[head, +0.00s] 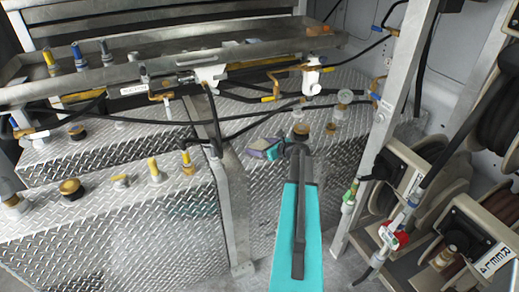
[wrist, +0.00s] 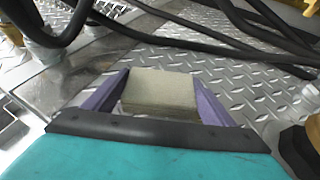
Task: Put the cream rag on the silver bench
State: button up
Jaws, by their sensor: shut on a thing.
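The cream rag (wrist: 160,88) is a flat, folded pad in the middle of the wrist view. My gripper (wrist: 161,100) is shut on it, with a purple finger on its left and right sides. In the head view my gripper (head: 262,149) is at the near edge of the right-hand diamond-plate top; the rag there is small and mostly hidden. The silver bench appears as this diamond-plate metal (wrist: 250,72), which also shows its front face in the head view (head: 258,190). I cannot tell whether the rag touches it.
Black hoses (wrist: 215,38) cross the plate just beyond the rag. Brass-coloured caps (head: 300,130) stand close to the right of my gripper. A grey post (head: 388,120) and hose reels (head: 440,165) stand farther right. A metal trough (head: 180,65) runs along the back.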

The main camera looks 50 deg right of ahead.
jog(key=shift+r, duration=0.15)
jog(key=shift+r+b, duration=0.65)
jog(key=shift+r, duration=0.4)
jog(key=s+a+r+b, duration=0.2)
jog(key=s+a, duration=0.8)
jog(key=s, duration=0.2)
jog(key=shift+s+r, duration=0.15)
jog(key=shift+r, duration=0.2)
jog(key=shift+a, duration=0.1)
